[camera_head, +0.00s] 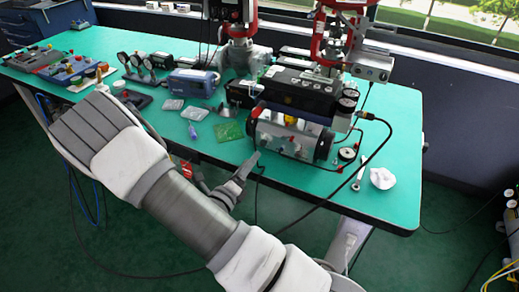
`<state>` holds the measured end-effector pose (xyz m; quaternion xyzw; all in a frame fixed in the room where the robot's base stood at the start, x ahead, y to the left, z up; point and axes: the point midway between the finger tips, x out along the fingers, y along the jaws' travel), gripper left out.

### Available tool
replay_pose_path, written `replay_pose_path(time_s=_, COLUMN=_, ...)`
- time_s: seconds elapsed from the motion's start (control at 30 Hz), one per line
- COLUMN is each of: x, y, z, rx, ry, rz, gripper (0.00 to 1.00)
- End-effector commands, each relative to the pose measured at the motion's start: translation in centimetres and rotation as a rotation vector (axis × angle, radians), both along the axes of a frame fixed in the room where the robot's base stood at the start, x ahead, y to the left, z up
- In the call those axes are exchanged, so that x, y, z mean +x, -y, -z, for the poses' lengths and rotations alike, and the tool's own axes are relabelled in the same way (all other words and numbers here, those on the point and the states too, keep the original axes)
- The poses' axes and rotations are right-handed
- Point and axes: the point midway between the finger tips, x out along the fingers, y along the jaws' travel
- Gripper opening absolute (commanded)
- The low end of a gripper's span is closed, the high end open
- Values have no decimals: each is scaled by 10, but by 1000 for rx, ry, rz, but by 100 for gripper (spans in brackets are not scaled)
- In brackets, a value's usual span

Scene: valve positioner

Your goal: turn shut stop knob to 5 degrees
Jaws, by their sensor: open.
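The valve positioner (268,130) is a silver-and-black unit near the front edge of the green table, right of centre. Small fittings show on its front, including a yellow part (291,119). The shut stop knob is too small to pick out, and its angle cannot be read. My gripper (252,162) is the dark, slim end by the table's front edge, just in front and to the left of the positioner's lower left side. It is open and looks empty; contact with the positioner cannot be told. My large grey-and-white arm link hides the table's front left.
A black box (300,92) and gauges (349,97) stand behind and beside the positioner. A black cable (372,118) loops on its right. A green board (230,131) lies to its left. A white crumpled item (382,178) lies right. The table's right end (400,130) is mostly clear.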

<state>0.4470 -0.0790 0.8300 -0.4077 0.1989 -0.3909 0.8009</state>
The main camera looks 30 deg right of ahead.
Motion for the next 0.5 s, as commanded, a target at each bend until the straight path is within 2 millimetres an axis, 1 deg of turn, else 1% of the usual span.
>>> replay_pose_path(time_s=0.03, x=6, y=10, z=1, rx=0, ry=1, rz=4, gripper=56)
replay_pose_path(time_s=0.2, x=26, y=35, z=1, rx=-1, ry=0, rz=4, gripper=56)
replay_pose_path(time_s=0.3, x=35, y=45, z=1, rx=0, ry=1, rz=1, gripper=56)
replay_pose_path(time_s=0.4, x=39, y=52, z=0, rx=1, ry=1, rz=2, gripper=56)
replay_pose_path(time_s=0.5, x=42, y=55, z=0, rx=0, ry=0, rz=0, gripper=56)
